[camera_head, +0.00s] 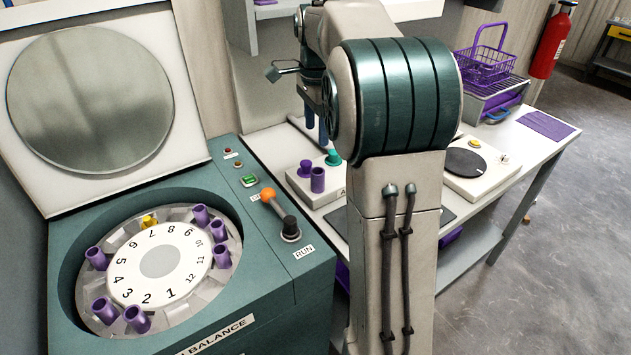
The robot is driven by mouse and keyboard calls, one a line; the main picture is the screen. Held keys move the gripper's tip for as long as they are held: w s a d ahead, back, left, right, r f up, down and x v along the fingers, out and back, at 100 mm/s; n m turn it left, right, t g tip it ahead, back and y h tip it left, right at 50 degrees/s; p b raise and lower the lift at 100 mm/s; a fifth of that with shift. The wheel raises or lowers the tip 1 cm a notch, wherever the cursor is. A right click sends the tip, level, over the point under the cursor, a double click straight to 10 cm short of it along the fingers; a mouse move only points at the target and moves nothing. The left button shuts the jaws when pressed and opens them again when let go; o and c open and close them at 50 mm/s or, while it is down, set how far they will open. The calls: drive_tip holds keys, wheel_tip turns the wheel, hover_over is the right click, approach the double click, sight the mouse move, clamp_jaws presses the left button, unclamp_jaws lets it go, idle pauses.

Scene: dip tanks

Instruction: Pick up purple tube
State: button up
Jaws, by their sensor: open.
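Several purple tubes stand in the numbered rotor (160,262) of the open centrifuge; one is the purple tube (200,215) near number 9. The picture does not tell which tube is meant. My gripper (316,124) is partly hidden behind my arm; its blue fingers point down above and behind the white device. It is open, with no tube visible in it.
The centrifuge's raised lid (92,100) stands at the left. A lever with an orange knob (268,195) rises from its panel. A white round-topped device (470,165), a purple basket (484,65) and a purple mat (546,125) are on the right bench. My arm blocks the middle.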

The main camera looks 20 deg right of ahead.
sight(318, 180)
drive_tip(key=f, duration=1.3)
drive_tip(key=shift+d+f, duration=0.2)
drive_tip(key=shift+f, duration=0.15)
drive_tip(key=c, duration=1.1)
